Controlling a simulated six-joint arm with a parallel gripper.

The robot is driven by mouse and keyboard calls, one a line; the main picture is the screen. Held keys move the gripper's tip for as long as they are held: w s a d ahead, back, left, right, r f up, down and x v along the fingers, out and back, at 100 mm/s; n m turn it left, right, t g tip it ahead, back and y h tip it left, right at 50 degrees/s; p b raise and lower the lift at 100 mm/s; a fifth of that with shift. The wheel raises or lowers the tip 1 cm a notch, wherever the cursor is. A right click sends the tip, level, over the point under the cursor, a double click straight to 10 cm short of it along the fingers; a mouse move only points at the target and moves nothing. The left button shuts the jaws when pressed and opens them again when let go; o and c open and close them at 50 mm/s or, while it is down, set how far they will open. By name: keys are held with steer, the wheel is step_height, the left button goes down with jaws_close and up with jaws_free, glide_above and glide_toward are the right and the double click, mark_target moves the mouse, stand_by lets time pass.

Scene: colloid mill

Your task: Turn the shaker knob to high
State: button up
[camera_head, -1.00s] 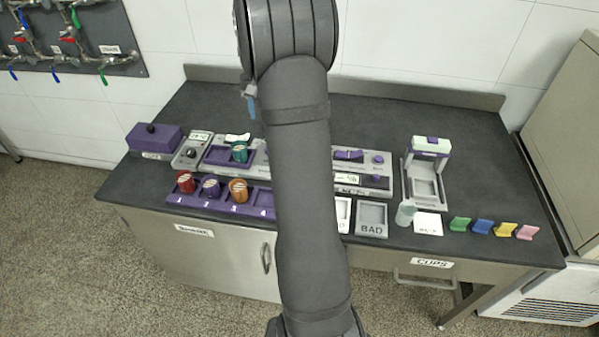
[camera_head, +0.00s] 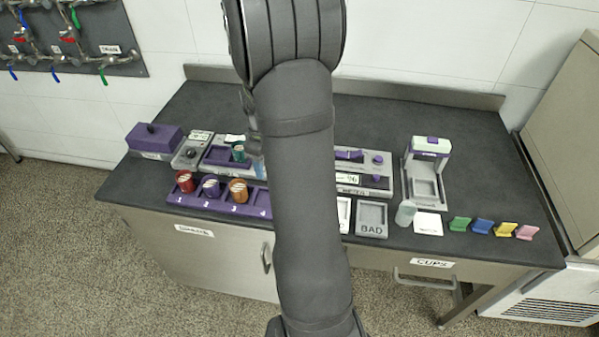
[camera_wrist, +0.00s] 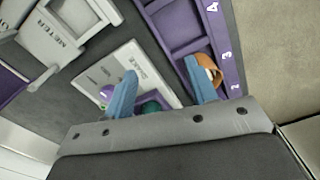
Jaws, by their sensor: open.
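The shaker (camera_wrist: 130,62) is a light grey plate with a partly legible label in the wrist view. Its small purple knob (camera_wrist: 106,92) shows beside my left finger, partly covered by it; the setting cannot be read. A teal cup (camera_wrist: 152,105) shows between my fingers, low in that view. In the head view the teal cup (camera_head: 239,151) stands on the purple-topped unit, and my arm hides the knob. My gripper (camera_wrist: 160,68) is open and empty, its blue fingers apart above the shaker and rack. In the head view one blue fingertip (camera_head: 259,167) shows left of my arm.
A purple rack (camera_head: 220,202) with red, purple and orange cups stands in front. The orange cup (camera_wrist: 207,70) lies close by my right finger in the wrist view. The meter (camera_wrist: 55,35) is to the left there. A grey box with a black knob (camera_head: 191,153) stands left.

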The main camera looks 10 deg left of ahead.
steer(key=s+n, duration=0.1)
steer(key=s+d+f+n, duration=0.2)
steer(key=s, duration=0.1)
steer(key=shift+n, duration=0.4)
steer(key=d+r, duration=0.5)
steer(key=d, duration=0.3)
steer(key=shift+s+d, duration=0.15)
steer(key=shift+s, duration=0.3)
steer(key=w+a+r+m, duration=0.4)
steer(key=w+a+m, duration=0.3)
steer(key=w+m, duration=0.3)
steer(key=w+a+r+m, duration=0.3)
steer(key=w+a+m, duration=0.3)
steer(key=w+m, duration=0.4)
steer(key=shift+m, duration=0.7)
steer(key=f, duration=0.5)
steer(key=s+f, duration=0.1)
steer(key=f, duration=1)
steer(key=shift+s+f, duration=0.1)
steer(key=shift+s, duration=0.15)
steer(key=c, duration=1)
